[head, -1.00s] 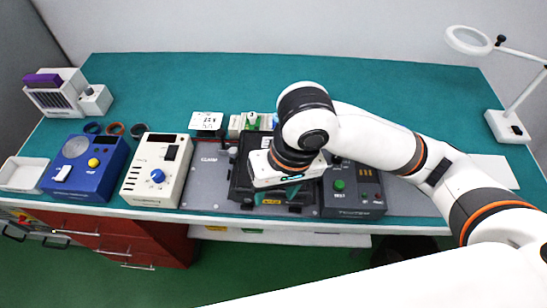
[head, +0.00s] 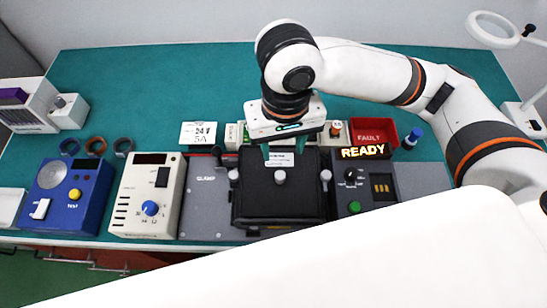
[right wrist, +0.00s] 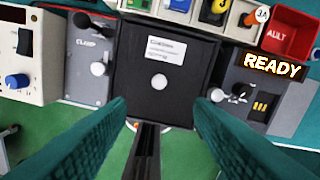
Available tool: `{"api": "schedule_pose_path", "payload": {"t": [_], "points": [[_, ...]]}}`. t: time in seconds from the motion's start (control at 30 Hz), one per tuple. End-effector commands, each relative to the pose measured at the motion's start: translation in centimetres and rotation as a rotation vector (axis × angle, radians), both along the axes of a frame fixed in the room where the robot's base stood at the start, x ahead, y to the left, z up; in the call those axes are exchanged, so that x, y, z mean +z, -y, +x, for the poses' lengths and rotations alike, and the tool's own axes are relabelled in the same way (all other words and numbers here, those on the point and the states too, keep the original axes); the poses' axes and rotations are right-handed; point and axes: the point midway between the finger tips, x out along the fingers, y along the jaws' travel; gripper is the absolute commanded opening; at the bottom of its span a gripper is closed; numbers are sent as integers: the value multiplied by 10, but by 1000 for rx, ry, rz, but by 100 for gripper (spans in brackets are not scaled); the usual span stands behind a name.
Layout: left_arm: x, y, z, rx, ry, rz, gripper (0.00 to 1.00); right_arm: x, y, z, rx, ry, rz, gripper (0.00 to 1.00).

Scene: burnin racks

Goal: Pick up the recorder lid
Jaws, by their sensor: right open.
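The recorder lid (head: 258,207) is a black square cover with a pale label and a round white knob (head: 280,177) at its middle. It lies flat over a dark unit on the grey clamp plate (head: 203,205). My right gripper (head: 283,153) is open and empty, above the lid's back edge in the head view. In the right wrist view the lid (right wrist: 185,100) lies beyond my spread teal fingertips (right wrist: 160,103), and the knob (right wrist: 159,82) shows in line with the gap between them. My left gripper is not in view.
White clamp knobs (head: 326,175) stand beside the lid. A dark box with a lit READY sign (head: 362,152) is on the right; a cream meter (head: 147,195) and a blue tester (head: 70,194) are left. A red FAULT bin (head: 373,132) is behind. The back of the teal bench is clear.

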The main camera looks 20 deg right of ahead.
Motion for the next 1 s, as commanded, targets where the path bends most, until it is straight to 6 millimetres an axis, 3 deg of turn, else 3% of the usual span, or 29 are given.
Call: {"api": "schedule_pose_path", "payload": {"t": [0.3, 0.47, 0.57, 0.83, 1.0], "points": [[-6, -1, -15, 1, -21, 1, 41, -50, 0, -1, 0, -5, -3, 48], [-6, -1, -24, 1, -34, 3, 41, -65, 0, 0, -1, -2, -1, 48], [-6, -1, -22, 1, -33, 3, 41, -72, 0, 0, -1, -2, -1, 48], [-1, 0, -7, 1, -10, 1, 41, -110, -1, 3, 0, -4, -3, 48], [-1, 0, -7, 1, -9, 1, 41, -119, -1, 3, 0, 0, -1, 48]]}}
